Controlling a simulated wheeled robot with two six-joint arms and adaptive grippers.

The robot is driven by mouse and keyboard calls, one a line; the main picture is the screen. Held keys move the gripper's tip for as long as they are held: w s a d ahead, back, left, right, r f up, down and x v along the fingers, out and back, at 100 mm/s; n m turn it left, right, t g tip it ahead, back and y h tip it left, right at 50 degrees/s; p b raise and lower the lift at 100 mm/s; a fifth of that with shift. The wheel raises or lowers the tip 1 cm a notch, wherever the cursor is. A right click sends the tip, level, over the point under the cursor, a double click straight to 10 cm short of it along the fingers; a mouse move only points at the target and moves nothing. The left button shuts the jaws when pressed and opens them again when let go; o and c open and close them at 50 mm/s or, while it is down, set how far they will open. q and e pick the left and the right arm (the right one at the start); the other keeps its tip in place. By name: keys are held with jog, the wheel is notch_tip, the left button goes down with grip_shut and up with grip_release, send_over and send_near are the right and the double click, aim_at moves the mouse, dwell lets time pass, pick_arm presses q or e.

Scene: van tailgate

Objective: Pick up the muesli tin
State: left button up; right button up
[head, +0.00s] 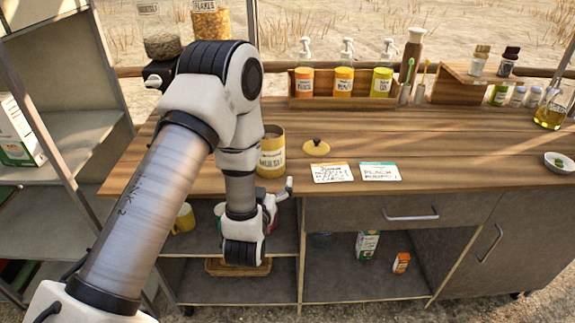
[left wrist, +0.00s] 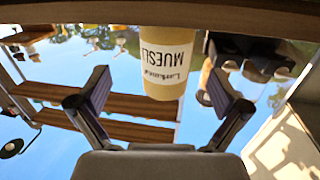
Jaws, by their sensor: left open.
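The muesli tin (head: 271,160) is a yellow cylinder with a white label, standing on the wooden counter near its front edge. Its top looks uncovered, and my left arm hides part of its left side. A yellow lid with a dark knob (head: 317,147) lies to its right. In the left wrist view, the tin (left wrist: 166,65) appears upside down, ahead and between the fingers. My left gripper (left wrist: 160,92) is open, with nothing between its pads that I can see touching. In the head view my left wrist hangs in front of the counter's edge. My right gripper is not in view.
Two label cards (head: 355,172) lie right of the tin. A wooden rack (head: 340,103) with pump bottles stands behind. Glass jars (head: 210,20) are at the upper left. Cartons (head: 367,245) stand on the lower shelf. The counter's right middle is mostly clear.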

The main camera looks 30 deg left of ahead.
aim_at(267, 161)
pick_arm(q)
jog(key=shift+w+a+r+n+t+y, duration=0.2)
jog(key=shift+w+a+r, duration=0.1)
jog(key=shift+a, duration=0.2)
jog(key=shift+w+a+r+n+t+y, duration=0.1)
jog(key=shift+w+a+r+n, duration=0.15)
jog(key=shift+a, duration=0.2)
jog(key=p+x, duration=0.1)
jog(key=x, duration=0.5)
jog(key=shift+w+d+r, duration=0.1)
jog(key=shift+w, duration=0.55)
jog(key=c, duration=1.3)
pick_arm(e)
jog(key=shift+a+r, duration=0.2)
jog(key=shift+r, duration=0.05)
